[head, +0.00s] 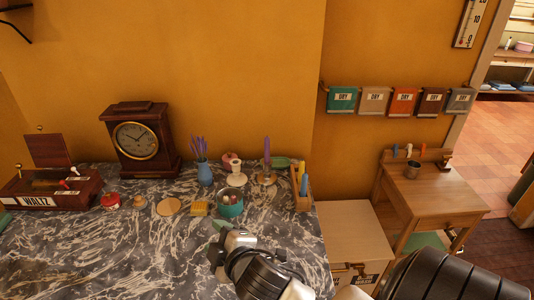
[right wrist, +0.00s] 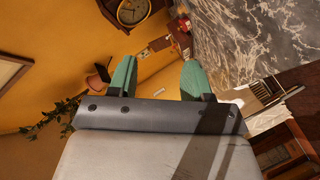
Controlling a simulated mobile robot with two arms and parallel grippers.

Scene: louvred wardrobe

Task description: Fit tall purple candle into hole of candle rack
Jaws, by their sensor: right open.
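A tall purple candle (head: 267,152) stands upright in a brass-coloured holder (head: 267,179) toward the back right of the marble counter. To its right, at the counter's edge, a narrow wooden rack (head: 302,201) holds upright blue and yellow candles; its holes are too small to make out. My right gripper (head: 217,245) is low over the front of the counter, in front of the candle and rack and apart from both. In the right wrist view its green fingers (right wrist: 160,80) are spread with nothing between them. My left gripper is not in view.
A teal pot (head: 230,204), a white candlestick (head: 237,175) and a blue vase (head: 205,172) stand close left of the candle. A clock (head: 139,139) stands at the back. The counter's front left is clear. A wooden desk (head: 438,192) stands to the right.

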